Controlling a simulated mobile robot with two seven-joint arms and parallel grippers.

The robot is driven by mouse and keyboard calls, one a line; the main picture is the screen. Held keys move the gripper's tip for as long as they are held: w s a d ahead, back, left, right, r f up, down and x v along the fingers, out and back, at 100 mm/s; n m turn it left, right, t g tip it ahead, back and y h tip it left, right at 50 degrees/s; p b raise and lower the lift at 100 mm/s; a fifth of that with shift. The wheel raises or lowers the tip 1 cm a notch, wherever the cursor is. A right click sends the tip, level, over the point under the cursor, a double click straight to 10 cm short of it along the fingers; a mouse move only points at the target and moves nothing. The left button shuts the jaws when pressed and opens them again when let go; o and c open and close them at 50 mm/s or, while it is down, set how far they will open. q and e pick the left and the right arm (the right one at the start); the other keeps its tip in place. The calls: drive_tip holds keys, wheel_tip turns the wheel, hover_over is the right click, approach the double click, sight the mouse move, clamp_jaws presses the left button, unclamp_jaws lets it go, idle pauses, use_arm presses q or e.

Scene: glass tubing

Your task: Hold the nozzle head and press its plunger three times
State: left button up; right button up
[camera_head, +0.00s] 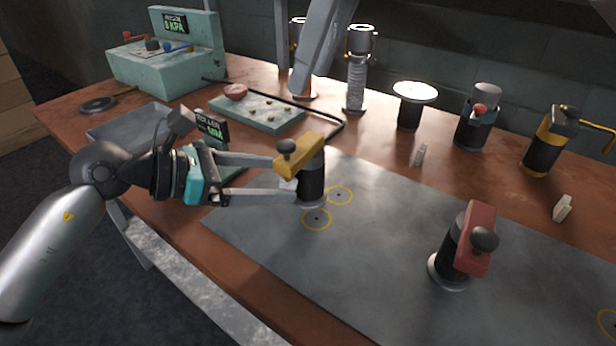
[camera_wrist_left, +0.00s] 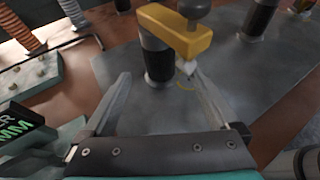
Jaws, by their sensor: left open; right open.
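A yellow nozzle head (camera_head: 300,158) with a dark round plunger knob (camera_head: 286,146) sits on a black cylinder (camera_head: 312,182) on the grey mat. It also shows in the left wrist view (camera_wrist_left: 170,30), its knob (camera_wrist_left: 195,8) cut by the top edge. My left gripper (camera_head: 284,172) is open, its fingers pointing at the cylinder just below the head. In the left wrist view the cylinder stands beyond and between the fingertips (camera_wrist_left: 158,74). Contact cannot be made out.
A red-headed black piece (camera_head: 476,240) stands on the mat (camera_head: 385,225) to the right. Several cylinders line the back, including a white-topped one (camera_head: 415,92). A green pressure box (camera_head: 165,60) and a flat green tray (camera_head: 257,112) are at back left. The mat's middle is clear.

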sight(310, 180)
use_arm(q)
drive_tip(key=x, duration=0.7)
drive_tip(key=shift+w+d+f, duration=0.15)
drive_tip(key=shift+d+f, duration=0.05)
drive_tip(key=shift+d, duration=0.1)
drive_tip(key=shift+c, duration=0.3)
